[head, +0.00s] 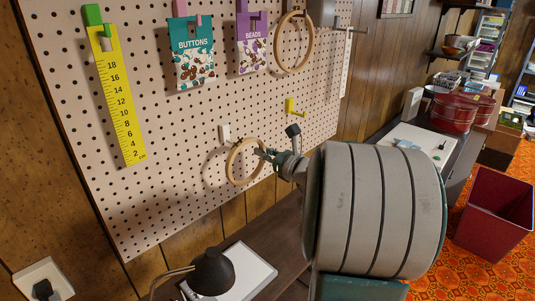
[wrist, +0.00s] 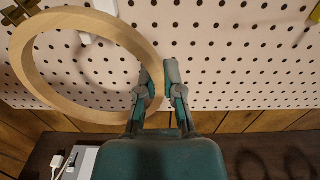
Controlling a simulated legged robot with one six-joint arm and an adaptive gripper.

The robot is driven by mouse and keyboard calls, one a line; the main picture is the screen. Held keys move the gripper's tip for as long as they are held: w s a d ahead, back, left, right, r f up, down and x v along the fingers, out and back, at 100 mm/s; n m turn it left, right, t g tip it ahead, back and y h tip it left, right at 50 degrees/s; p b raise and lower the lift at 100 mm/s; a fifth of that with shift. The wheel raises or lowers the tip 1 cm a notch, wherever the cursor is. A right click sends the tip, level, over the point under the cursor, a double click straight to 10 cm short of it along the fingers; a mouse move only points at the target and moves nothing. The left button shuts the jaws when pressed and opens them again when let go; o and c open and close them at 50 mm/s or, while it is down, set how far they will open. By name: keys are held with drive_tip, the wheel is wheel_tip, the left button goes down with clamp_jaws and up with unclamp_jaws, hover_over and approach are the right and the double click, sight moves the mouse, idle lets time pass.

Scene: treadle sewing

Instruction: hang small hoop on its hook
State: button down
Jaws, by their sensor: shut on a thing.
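The small hoop, a thin pale wooden ring, shows in the head view (head: 229,166) and the wrist view (wrist: 90,114). My gripper (head: 268,155) is shut on the right side of its rim; the fingers also show in the wrist view (wrist: 164,85). The hoop is held up before the pegboard, with a dark clasp at its upper left in the wrist view. I cannot tell whether hoop and hook touch.
The pegboard (head: 180,130) also holds a ruler (head: 121,100), a buttons packet (head: 194,60), a beads packet (head: 252,45), a larger hoop (head: 279,62) and a yellow hook (head: 293,108) right of the white one. A black lamp (head: 212,272) stands on the table below.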

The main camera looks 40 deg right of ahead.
drive_tip(key=shift+w+a, duration=0.2)
drive_tip(key=shift+w, duration=2.15)
drive_tip(key=shift+f, duration=0.85)
drive_tip(key=c, duration=0.7)
unclamp_jaws()
drive_tip(key=s, duration=0.8)
drive_tip(key=s+d, duration=0.1)
drive_tip(key=s, duration=0.3)
